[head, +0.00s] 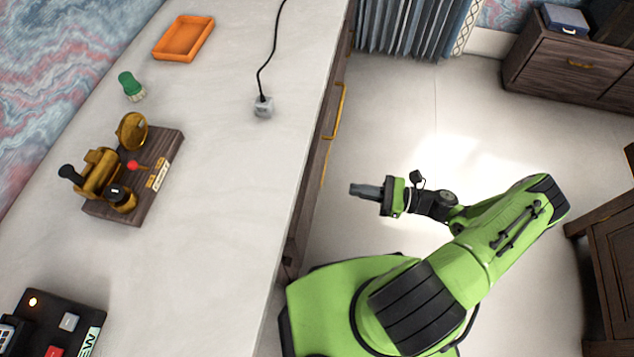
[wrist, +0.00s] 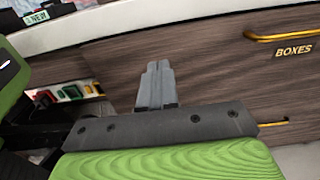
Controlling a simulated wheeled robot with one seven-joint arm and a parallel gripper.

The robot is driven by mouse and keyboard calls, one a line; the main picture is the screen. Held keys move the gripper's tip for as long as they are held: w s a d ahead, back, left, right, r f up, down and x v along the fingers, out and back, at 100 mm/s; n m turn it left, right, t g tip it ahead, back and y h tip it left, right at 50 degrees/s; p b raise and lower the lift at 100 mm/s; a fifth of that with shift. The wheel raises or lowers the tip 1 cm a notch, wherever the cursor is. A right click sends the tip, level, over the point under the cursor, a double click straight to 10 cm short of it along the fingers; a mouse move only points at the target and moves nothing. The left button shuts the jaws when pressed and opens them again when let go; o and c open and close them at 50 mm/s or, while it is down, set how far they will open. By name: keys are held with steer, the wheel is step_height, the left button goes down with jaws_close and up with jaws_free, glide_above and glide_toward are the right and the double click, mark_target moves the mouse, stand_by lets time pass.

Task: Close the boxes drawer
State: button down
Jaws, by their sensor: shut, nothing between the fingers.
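The boxes drawer (wrist: 225,60) has a dark wood front with a brass handle (wrist: 283,35) and a "BOXES" label at the right of the wrist view. In the head view a brass handle (head: 339,112) shows along the desk's right side; its label is not visible there. I cannot tell how far the drawer stands out. My gripper (head: 354,189) is shut and empty, beside the desk over the floor, with its fingers pointing at the desk side. In the wrist view its fingertips (wrist: 158,65) appear in front of the wood, left of the handle; contact is not visible.
The white desk top (head: 235,180) holds an orange tray (head: 184,39), a green-topped item (head: 131,86), a brass device on a wooden base (head: 150,180) and a black control box (head: 60,320). A lower brass handle (wrist: 273,124) shows. Dark cabinets (head: 565,65) stand right; floor between is clear.

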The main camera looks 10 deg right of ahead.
mark_target(310, 182)
steer(key=b+x, duration=0.1)
steer(key=x, duration=0.8)
steer(key=shift+w+a, duration=0.1)
steer(key=shift+a, duration=0.4)
steer(key=shift+w+a, duration=0.1)
steer(key=x, duration=0.4)
steer(key=shift+r, duration=0.1)
